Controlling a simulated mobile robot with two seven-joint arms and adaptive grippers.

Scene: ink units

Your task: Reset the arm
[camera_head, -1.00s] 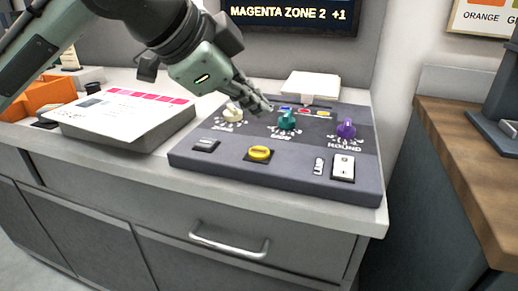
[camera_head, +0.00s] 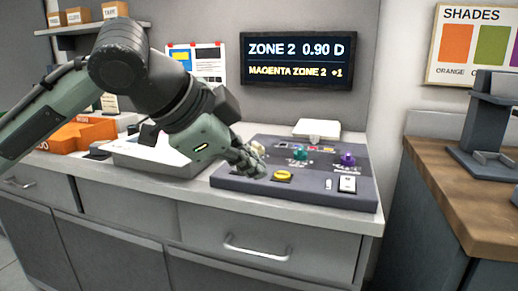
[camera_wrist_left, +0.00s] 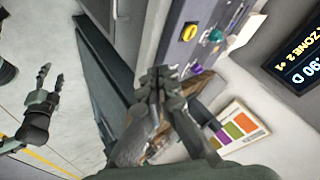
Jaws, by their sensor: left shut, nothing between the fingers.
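My left arm reaches in from the left in the head view. My right gripper (camera_wrist_left: 48,78) shows at the left of the wrist view, open and empty above the floor. The teal knob (camera_head: 299,152), purple knob (camera_head: 348,159) and yellow button (camera_head: 282,175) are uncovered.
A screen (camera_head: 298,60) reads "ZONE 2 0.90 D" and "MAGENTA ZONE 2 +1". A grey box with paper (camera_head: 150,158) and an orange tray (camera_head: 78,134) stand left of the panel. A white pad (camera_head: 317,129) lies behind it. A wooden counter (camera_head: 463,180) is at right.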

